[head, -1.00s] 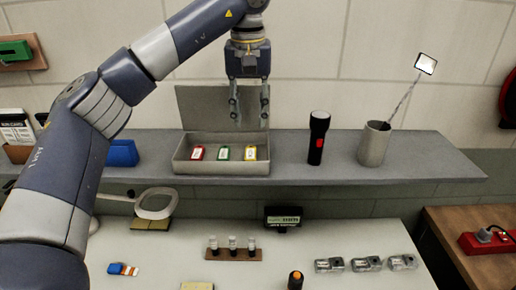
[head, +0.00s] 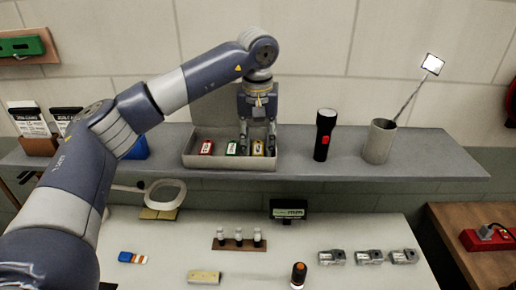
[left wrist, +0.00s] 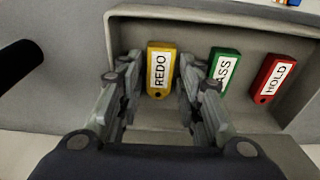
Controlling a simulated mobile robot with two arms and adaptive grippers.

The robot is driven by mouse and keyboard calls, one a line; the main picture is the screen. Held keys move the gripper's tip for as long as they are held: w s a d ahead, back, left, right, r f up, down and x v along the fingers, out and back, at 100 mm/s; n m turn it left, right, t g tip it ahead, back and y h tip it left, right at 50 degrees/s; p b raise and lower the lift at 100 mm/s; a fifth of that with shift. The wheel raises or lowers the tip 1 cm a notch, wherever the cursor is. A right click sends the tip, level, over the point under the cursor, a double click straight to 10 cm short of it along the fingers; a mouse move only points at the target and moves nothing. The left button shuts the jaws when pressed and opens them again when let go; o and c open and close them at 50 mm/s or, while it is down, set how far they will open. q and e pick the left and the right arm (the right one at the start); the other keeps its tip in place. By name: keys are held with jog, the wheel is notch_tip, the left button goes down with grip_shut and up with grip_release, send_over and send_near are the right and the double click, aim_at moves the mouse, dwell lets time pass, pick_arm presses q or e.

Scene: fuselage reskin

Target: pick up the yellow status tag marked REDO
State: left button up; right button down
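The yellow tag (head: 258,148), lettered REDO, lies at the right end of an open grey box on the shelf. In the left wrist view the yellow tag (left wrist: 160,70) is between my fingers. My left gripper (head: 258,140) points down into the box with one finger on each side of the tag. The left wrist view shows my left gripper (left wrist: 160,75) open, with a small gap between each finger and the tag. The right gripper is not in view.
The grey box (head: 225,163) also holds a green PASS tag (head: 232,147), close beside one finger, and a red HOLD tag (head: 206,147). A black flashlight (head: 323,136) and a grey cup (head: 379,142) with a mirror stand to the right on the shelf.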

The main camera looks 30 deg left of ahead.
pick_arm(q)
jog(key=c, duration=0.6)
jog(key=shift+o, duration=0.2)
jog(key=shift+r, duration=0.1)
